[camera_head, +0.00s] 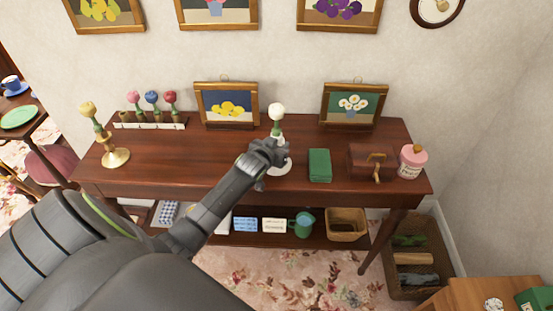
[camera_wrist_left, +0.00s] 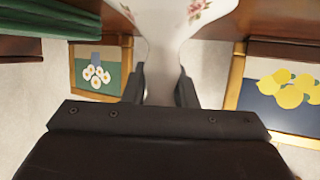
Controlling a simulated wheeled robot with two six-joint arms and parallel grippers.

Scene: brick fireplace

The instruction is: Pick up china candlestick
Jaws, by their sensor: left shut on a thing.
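The china candlestick (camera_head: 283,167) is white and stands on the dark wooden side table (camera_head: 233,166), near the middle of its top. A pale flower-shaped candle on a green stem (camera_head: 277,113) rises from it. My left gripper (camera_head: 271,152) reaches in from the left and covers most of its shaft. In the left wrist view the white china (camera_wrist_left: 170,25) with pink floral decoration lies between the two fingers of my left gripper (camera_wrist_left: 160,88), which is shut on it. I cannot tell whether its base is clear of the table. My right gripper is not in view.
A green book-like block (camera_head: 319,165), a brown wooden chest (camera_head: 367,161) and a pink jar (camera_head: 411,161) stand to the right. A brass candlestick (camera_head: 115,157) and a flower rack (camera_head: 150,125) stand to the left. Two framed pictures lean behind (camera_head: 228,105) (camera_head: 352,105).

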